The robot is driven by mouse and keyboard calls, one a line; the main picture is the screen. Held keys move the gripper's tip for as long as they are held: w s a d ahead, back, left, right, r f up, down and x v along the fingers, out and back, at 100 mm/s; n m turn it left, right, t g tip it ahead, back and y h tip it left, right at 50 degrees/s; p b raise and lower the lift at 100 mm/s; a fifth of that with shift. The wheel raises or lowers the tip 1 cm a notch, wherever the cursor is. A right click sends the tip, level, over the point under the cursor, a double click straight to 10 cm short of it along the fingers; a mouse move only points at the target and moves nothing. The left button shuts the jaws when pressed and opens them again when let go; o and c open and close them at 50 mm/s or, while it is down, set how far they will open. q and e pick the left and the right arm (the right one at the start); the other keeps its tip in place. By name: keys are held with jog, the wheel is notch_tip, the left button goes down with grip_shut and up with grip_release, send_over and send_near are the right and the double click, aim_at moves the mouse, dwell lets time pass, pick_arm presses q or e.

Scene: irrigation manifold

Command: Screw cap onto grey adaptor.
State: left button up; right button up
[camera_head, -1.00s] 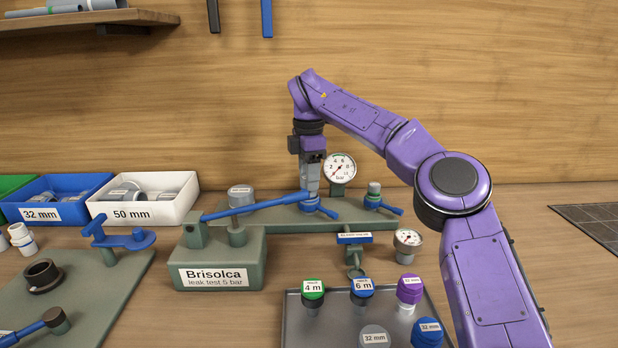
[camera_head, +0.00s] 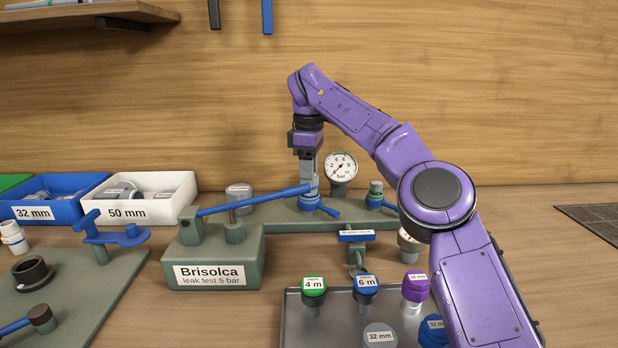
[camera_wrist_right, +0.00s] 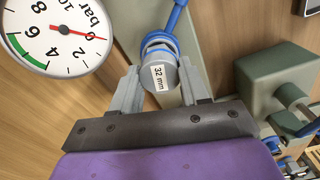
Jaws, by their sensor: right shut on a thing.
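My right gripper (camera_head: 309,190) points straight down over the blue ring clamp (camera_head: 325,209) on the green leak-test bench. In the right wrist view the two grey fingers (camera_wrist_right: 160,78) are shut on a round grey cap (camera_wrist_right: 161,77) labelled 32 mm. The cap sits right at the blue clamp (camera_wrist_right: 165,42), in line with it. The grey adaptor beneath is mostly hidden by the cap and fingers, and I cannot tell how far the cap is threaded. My left gripper is out of view.
A pressure gauge (camera_head: 341,167) stands close behind right of the gripper. A blue lever (camera_head: 255,200) reaches in from the left. The grey tray (camera_head: 300,335) in front holds several coloured caps. White (camera_head: 180,190) and blue (camera_head: 75,192) bins stand at left.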

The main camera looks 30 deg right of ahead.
jog(key=shift+a+m, duration=0.1)
jog(key=shift+m, duration=0.9)
jog(key=shift+f+m+b, duration=0.15)
jog(key=shift+m+b, duration=0.65)
jog(key=shift+m, duration=0.3)
jog(key=shift+a+r+m, duration=0.1)
jog(key=shift+r+m, duration=0.1)
jog(key=shift+m, duration=0.4)
grip_shut()
jog(key=o, duration=0.8)
grip_release()
jog(key=shift+s, duration=0.1)
jog(key=o, duration=0.5)
jog(key=shift+s+a+r, duration=0.1)
jog(key=shift+s, duration=0.05)
jog(key=shift+o, duration=0.2)
jog(key=shift+s+a+r, duration=0.1)
jog(key=shift+a, duration=0.05)
jog(key=shift+o, duration=1.3)
jog(key=shift+d+f, duration=0.2)
